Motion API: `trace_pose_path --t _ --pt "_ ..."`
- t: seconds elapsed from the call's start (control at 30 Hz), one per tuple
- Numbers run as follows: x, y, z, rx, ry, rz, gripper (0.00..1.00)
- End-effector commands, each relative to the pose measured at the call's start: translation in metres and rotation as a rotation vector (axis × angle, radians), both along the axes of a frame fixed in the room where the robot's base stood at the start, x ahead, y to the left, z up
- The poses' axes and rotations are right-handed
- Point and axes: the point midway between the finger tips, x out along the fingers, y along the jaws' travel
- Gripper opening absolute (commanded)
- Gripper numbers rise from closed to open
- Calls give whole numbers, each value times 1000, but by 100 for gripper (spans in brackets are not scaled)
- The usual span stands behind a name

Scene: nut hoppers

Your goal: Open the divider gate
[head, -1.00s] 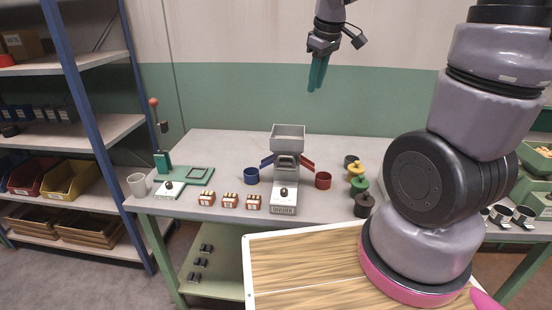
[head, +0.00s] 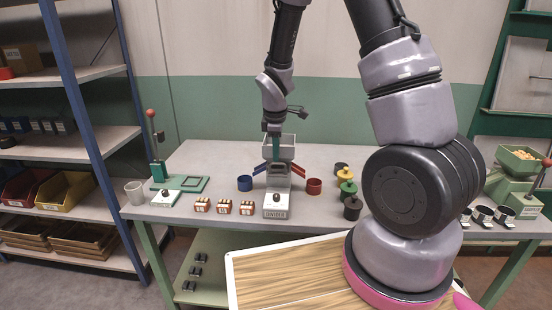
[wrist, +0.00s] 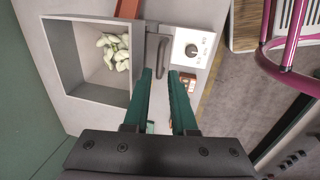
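The grey divider (head: 278,205) stands on the bench with a hopper (head: 287,150) on top. In the wrist view the hopper (wrist: 62,60) holds pale nuts (wrist: 114,52) in one corner. A dark grey bar handle (wrist: 154,60), apparently the gate's, lies between the hopper and the white knob panel (wrist: 193,50). My gripper (head: 272,150) points down over the divider at the hopper. In the wrist view its teal fingers (wrist: 161,74) are apart, with the handle's near end at the gap between their tips. Whether they touch it is unclear. The gate itself is hidden.
Several small labelled boxes (head: 224,206) sit at front left. Coloured spools (head: 347,188) stand to the right. A green lever press (head: 158,170) is farther left.

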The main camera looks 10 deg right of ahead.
Motion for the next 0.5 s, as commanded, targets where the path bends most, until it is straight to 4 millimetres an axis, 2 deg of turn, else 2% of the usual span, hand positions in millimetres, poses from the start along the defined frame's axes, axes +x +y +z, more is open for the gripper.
trace_pose_path --t 0.1,0.2,0.5 --pt "3 -1 -16 0 3 -1 25" --pt "4 -1 -23 0 1 -1 25" --pt "5 -2 -26 0 0 -2 25"
